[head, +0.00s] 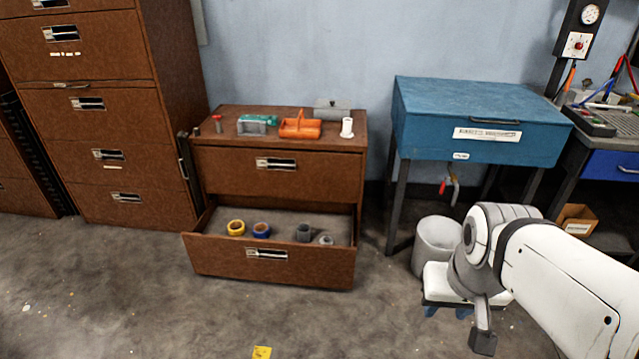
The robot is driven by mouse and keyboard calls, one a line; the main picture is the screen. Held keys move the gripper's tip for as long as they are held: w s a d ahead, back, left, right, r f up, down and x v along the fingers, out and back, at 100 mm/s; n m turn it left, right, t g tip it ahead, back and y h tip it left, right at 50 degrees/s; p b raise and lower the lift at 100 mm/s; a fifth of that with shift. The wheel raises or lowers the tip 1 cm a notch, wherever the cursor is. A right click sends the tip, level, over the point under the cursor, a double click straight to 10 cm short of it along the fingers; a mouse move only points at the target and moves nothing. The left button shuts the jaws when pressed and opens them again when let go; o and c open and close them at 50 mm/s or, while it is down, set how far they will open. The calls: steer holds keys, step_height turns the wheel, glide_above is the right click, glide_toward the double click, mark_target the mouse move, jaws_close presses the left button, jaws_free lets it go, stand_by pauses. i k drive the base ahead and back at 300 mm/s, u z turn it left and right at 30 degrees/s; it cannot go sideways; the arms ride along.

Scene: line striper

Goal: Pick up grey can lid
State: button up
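A small grey round piece (326,240), possibly the can lid, lies in the open bottom drawer (222,254) of the low brown cabinet, toward the drawer's right end. A darker grey can-like cylinder (304,232) stands just left of it, close by. The piece is too small to make out its details. My gripper (447,312) is at the lower right, in front of the grey bin, well right of the drawer. Its two blue fingertips look spread apart, with nothing seen between them. My wrist hides part of the gripper.
A yellow tape roll (236,227) and a blue tape roll (261,230) lie left in the drawer. An orange caddy (300,126) and a white cylinder (347,127) stand on the cabinet. A grey bin (436,245) stands behind my gripper. The floor before the drawer is mostly clear.

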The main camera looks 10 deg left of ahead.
mark_target(325, 241)
steer(key=i, duration=0.9)
steer(key=z, duration=0.05)
